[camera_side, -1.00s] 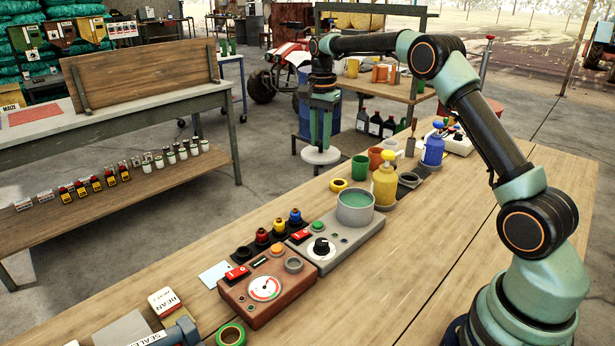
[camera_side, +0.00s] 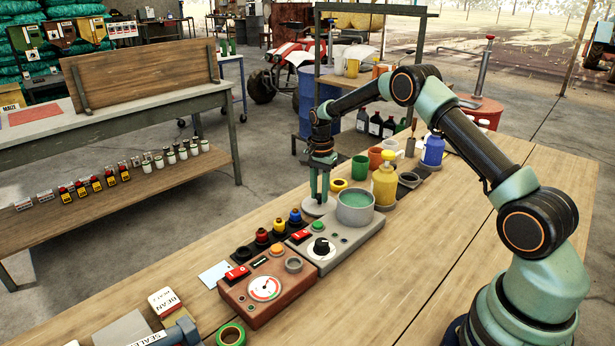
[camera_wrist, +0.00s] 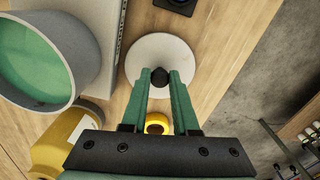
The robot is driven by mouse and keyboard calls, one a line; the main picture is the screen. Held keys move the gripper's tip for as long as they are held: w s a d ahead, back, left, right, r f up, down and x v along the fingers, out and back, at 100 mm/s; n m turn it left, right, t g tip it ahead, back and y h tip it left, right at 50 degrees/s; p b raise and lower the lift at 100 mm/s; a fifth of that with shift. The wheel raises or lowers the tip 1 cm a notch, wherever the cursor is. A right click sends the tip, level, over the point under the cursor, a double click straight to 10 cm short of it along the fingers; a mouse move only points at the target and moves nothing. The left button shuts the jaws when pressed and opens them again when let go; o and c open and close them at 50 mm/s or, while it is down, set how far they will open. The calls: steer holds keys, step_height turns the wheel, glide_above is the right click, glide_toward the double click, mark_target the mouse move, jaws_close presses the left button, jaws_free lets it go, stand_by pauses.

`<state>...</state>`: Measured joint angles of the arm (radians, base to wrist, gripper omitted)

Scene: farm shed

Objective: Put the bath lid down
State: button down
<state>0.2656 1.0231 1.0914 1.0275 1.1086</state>
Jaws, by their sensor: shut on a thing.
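The bath lid (camera_side: 319,208) is a pale round disc with a dark knob. My gripper (camera_side: 319,198) is shut on the lid's knob, and the lid is level, low at the left side of the bath. In the wrist view the lid (camera_wrist: 160,52) is beyond the fingers, with the knob (camera_wrist: 159,77) between the fingertips. The bath (camera_side: 355,206) is a grey round pot with green liquid, open at the top, on a grey unit with a black dial. It also shows in the wrist view (camera_wrist: 70,85). I cannot tell whether the lid touches the table.
A yellow pump bottle (camera_side: 385,185), a yellow ring (camera_side: 338,185) and a green cup (camera_side: 360,167) stand behind the bath. Colored-top small bottles (camera_side: 278,226) stand in a dark rack to the left. The table's right half is clear.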

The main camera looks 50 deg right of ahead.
steer(key=shift+f, duration=0.25)
steer(key=c, duration=0.7)
jaws_free()
